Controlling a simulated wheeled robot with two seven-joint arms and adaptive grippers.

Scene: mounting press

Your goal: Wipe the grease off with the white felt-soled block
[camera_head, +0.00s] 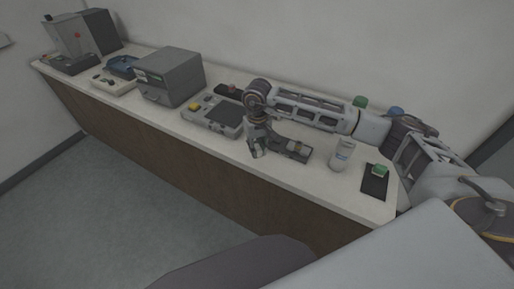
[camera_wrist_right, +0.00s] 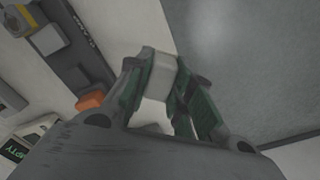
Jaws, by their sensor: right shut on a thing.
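My right gripper (camera_head: 257,152) is over the front edge of the bench, left of a dark tray. In the right wrist view its green-padded fingers (camera_wrist_right: 160,85) are shut on a whitish block (camera_wrist_right: 153,70), which sits between the fingertips. The felt sole of the block cannot be made out. I cannot make out any grease in either view. My left gripper is not in view.
Left are a panel with a yellow button (camera_head: 194,107) and a grey box (camera_head: 170,75).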

